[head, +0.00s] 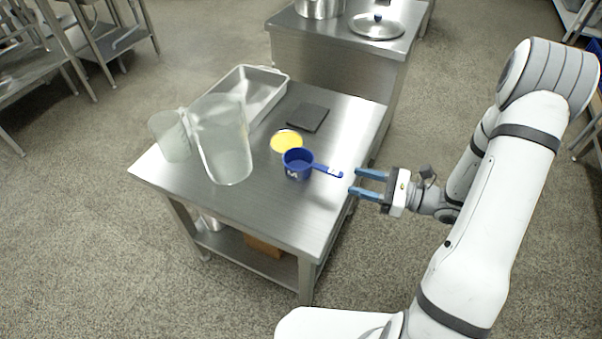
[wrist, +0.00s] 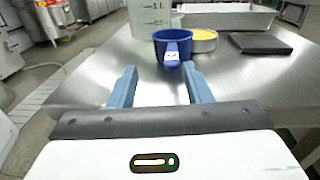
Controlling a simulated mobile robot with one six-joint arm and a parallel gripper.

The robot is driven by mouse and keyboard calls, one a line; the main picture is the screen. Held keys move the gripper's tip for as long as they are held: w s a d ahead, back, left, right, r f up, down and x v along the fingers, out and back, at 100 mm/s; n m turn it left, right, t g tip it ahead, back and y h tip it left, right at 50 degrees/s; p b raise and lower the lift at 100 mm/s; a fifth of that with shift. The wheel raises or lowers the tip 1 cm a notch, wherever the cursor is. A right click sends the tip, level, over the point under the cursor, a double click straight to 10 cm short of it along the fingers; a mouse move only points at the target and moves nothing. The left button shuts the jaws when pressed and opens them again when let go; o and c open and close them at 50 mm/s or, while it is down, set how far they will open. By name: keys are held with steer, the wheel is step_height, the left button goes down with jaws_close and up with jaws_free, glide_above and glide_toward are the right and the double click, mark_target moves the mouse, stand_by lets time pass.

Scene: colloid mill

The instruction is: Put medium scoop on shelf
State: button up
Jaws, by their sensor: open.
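The blue scoop (head: 297,164), marked with an M, stands upright on the steel table (head: 250,205). Its blue handle (head: 328,171) points right, toward my gripper (head: 352,183). My gripper is open and empty just off the table's right edge, its blue fingers a short gap from the handle's end. In the wrist view the scoop (wrist: 172,43) is ahead, with its handle end (wrist: 171,52) facing me, between the lines of the two fingers (wrist: 157,88) but nearer the right one. The table's lower shelf (head: 270,264) is partly visible.
A round container of yellow contents (head: 286,141) sits just behind the scoop. A clear jug (head: 222,140), a smaller clear jug (head: 172,138), a metal tray (head: 262,88) and a dark flat plate (head: 307,118) share the table. The table's front right area is clear.

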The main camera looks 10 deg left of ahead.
mark_target(335, 171)
steer(key=shift+w+d+f+m+t, duration=0.1)
steer(key=shift+w+f+m+t, duration=0.2)
steer(key=shift+f, duration=0.15)
steer(key=shift+x, duration=1.2)
steer(key=a, duration=0.1)
steer(key=w+a+b, duration=0.1)
steer(key=w+a, duration=0.1)
steer(key=shift+a+f+b, duration=0.3)
steer(key=shift+a+f, duration=0.1)
steer(key=shift+w+a+r, duration=0.1)
steer(key=shift+a, duration=0.4)
steer(key=shift+c, duration=0.5)
jaws_close()
